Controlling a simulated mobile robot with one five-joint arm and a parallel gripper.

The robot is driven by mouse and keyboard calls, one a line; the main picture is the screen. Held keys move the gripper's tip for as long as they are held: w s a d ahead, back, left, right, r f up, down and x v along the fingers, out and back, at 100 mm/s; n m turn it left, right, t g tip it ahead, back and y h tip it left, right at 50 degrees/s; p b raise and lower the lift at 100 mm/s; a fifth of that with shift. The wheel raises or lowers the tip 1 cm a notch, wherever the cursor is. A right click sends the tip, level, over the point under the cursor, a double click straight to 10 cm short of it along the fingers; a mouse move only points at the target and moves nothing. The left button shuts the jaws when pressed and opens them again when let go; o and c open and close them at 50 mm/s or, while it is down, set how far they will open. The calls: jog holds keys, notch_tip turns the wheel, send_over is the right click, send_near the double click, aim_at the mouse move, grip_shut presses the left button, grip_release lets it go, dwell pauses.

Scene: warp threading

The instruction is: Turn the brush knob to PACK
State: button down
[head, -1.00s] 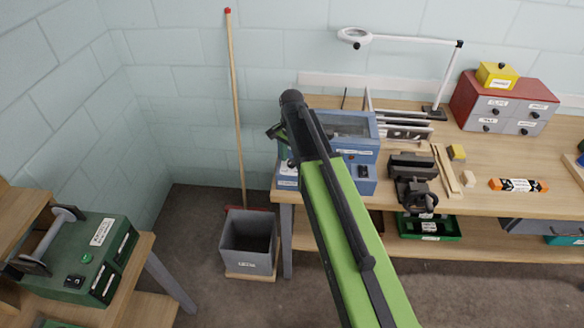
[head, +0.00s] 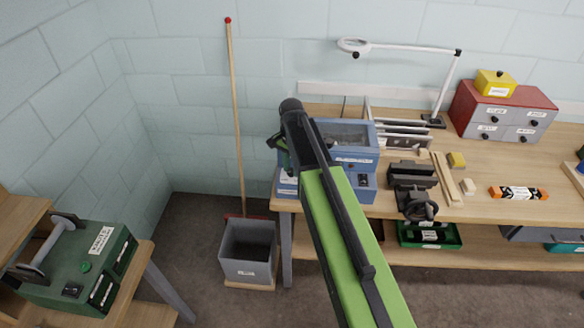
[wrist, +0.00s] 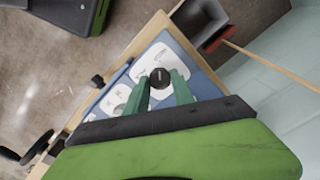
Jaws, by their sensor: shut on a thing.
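The brush knob (wrist: 160,77) is a small round black knob with a light mark on top, on a white label panel (wrist: 122,96) of the blue machine. In the wrist view my gripper (wrist: 161,86) has its two green fingers on either side of the knob, shut on it. In the head view the blue machine (head: 364,180) stands at the left end of the workbench. My arm covers much of it there and hides the knob. The label's words are too small to read.
A grey bin (head: 247,255) and a leaning broom (head: 236,120) stand left of the workbench (head: 470,205). A green machine (head: 85,265) sits on the left table.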

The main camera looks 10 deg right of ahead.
jog(key=shift+n, duration=0.3)
jog(key=n, duration=1.2)
jog(key=shift+n, duration=2.4)
jog(key=c, duration=1.1)
grip_release()
